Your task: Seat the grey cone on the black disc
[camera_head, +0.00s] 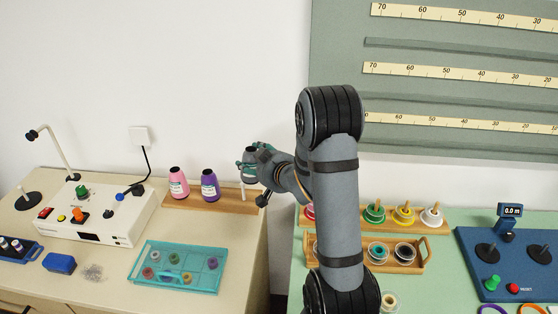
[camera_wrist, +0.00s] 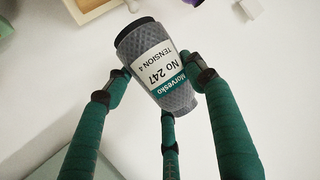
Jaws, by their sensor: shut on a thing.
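The grey cone (camera_wrist: 178,97) has a white and teal label and a dark end. My gripper (camera_wrist: 163,78) is shut around it, with green fingers on both sides and a third below. In the head view my gripper (camera_head: 254,163) holds the grey cone (camera_head: 250,155) in the air above the right end of the wooden rack. A black disc (camera_head: 28,201) with a thin pin lies at the far left, beside the white machine. I cannot tell which one the task means.
The wooden rack (camera_head: 210,204) carries a pink cone (camera_head: 178,183) and a purple cone (camera_head: 209,185), with a bare peg (camera_head: 243,192) at right. The white machine (camera_head: 100,218), a bent lamp-like stand (camera_head: 55,150) and a teal tray (camera_head: 180,287) occupy the left counter.

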